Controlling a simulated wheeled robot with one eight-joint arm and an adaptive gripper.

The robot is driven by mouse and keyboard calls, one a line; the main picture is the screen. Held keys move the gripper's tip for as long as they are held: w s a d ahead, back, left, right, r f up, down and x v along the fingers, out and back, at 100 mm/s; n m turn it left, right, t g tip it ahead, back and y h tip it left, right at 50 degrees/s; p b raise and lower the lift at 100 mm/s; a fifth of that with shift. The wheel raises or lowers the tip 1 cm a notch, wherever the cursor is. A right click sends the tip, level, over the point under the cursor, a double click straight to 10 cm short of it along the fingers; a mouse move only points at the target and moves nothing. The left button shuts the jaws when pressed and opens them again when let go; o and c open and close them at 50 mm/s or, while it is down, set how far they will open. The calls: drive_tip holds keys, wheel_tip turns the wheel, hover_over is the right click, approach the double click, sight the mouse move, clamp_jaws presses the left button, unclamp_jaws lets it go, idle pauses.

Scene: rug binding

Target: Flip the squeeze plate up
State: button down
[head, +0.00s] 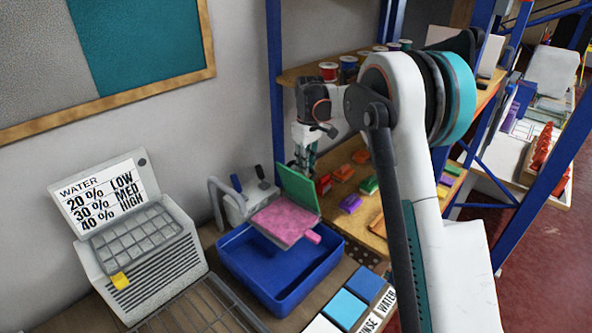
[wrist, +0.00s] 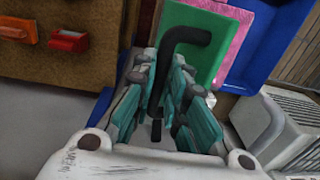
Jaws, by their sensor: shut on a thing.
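The green squeeze plate (head: 298,190) stands raised and tilted at the back edge of a pink pad (head: 284,221) over the blue basin (head: 235,277). The plate also shows in the wrist view (wrist: 188,18), with a black bent handle (wrist: 187,37) in front of it. My gripper (wrist: 167,80) has its teal fingers closed around the lower part of this handle. In the head view my gripper (head: 303,158) is just above and behind the plate, and the handle there is hidden or too small to make out.
A grey device with a WATER sign (head: 105,192) stands left of the basin. A grey tap unit (head: 240,203) is behind it. Coloured tiles (head: 346,307) lie at the front right. A wooden shelf with coloured blocks (head: 351,203) and blue posts stands close on the right.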

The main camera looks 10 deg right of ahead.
drive_tip(key=shift+w+d+f, duration=0.25)
drive_tip(key=shift+w+d, duration=0.6)
drive_tip(key=shift+d, duration=0.3)
drive_tip(key=c, duration=1.6)
unclamp_jaws()
drive_tip(key=shift+w+a, duration=0.1)
drive_tip(key=shift+r, duration=0.15)
wheel_tip(320, 180, up, 12)
drive_tip(key=shift+w+d, duration=0.15)
drive_tip(key=shift+d, duration=0.15)
